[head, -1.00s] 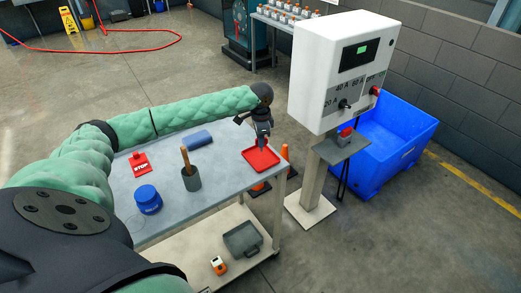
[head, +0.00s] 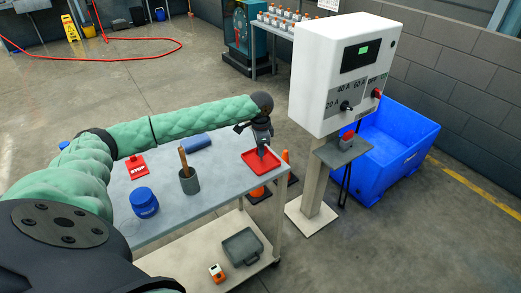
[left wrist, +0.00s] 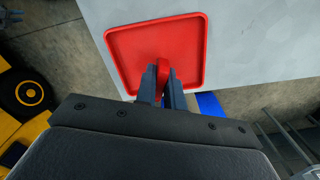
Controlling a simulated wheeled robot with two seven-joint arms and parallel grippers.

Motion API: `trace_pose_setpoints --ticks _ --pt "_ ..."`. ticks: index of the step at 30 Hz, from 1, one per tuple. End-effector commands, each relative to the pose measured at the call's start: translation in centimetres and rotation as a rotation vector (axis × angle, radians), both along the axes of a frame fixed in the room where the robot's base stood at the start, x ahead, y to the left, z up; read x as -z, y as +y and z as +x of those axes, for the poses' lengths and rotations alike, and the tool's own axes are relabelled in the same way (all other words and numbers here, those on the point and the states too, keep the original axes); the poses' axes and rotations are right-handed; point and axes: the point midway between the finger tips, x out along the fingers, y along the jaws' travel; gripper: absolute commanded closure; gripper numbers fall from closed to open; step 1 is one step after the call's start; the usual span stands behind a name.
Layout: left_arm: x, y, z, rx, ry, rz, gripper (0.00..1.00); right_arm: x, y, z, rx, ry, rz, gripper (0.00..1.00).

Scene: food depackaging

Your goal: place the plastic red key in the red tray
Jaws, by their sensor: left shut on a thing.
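The red tray (head: 247,153) lies on the right end of the grey table. It fills the upper middle of the left wrist view (left wrist: 130,45). My left gripper (head: 262,151) points down over the tray. In the left wrist view its two dark fingers (left wrist: 162,82) are shut on the plastic red key (left wrist: 163,72), which shows as a small red piece between them. The key overlaps the tray's near part in that view; I cannot tell whether it touches the tray. In the head view the key is too small to make out. My right gripper is not in view.
On the grey table (head: 222,176) are a red STOP sign (head: 137,167), a blue round container (head: 144,203), a grey pot with a wooden handle (head: 190,182) and a blue roll (head: 197,142). A white control box (head: 340,75) stands close right of the table, before a blue bin (head: 400,150).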

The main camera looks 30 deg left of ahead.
Motion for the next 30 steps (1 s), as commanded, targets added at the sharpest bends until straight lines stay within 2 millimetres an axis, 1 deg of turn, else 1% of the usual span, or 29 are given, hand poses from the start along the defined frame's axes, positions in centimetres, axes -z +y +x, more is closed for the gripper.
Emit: trace_pose_setpoints --ticks 6,7,9,10,20,23,26,30 --pt "0.2 0.0 0.0 0.000 0.001 -0.001 1.00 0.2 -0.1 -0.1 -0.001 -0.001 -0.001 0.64" --pt "0.3 0.0 0.0 0.000 0.001 -0.001 0.84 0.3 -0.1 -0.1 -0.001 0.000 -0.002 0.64" --pt "0.3 0.0 0.0 0.000 0.000 0.000 0.70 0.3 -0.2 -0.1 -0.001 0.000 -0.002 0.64" --pt "0.3 0.0 0.0 0.000 0.000 0.000 0.68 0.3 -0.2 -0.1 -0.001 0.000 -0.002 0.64" --pt "0.1 0.0 0.0 0.000 0.000 0.000 0.68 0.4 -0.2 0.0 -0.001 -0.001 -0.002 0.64" --pt "-0.5 0.0 0.0 0.000 -0.001 0.000 0.68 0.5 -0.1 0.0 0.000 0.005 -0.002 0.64" --pt "-1.7 0.0 0.1 0.000 -0.003 0.000 0.68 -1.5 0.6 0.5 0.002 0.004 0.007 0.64" --pt "-4.3 0.0 0.1 0.000 -0.004 0.001 0.68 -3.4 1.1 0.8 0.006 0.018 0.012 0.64"
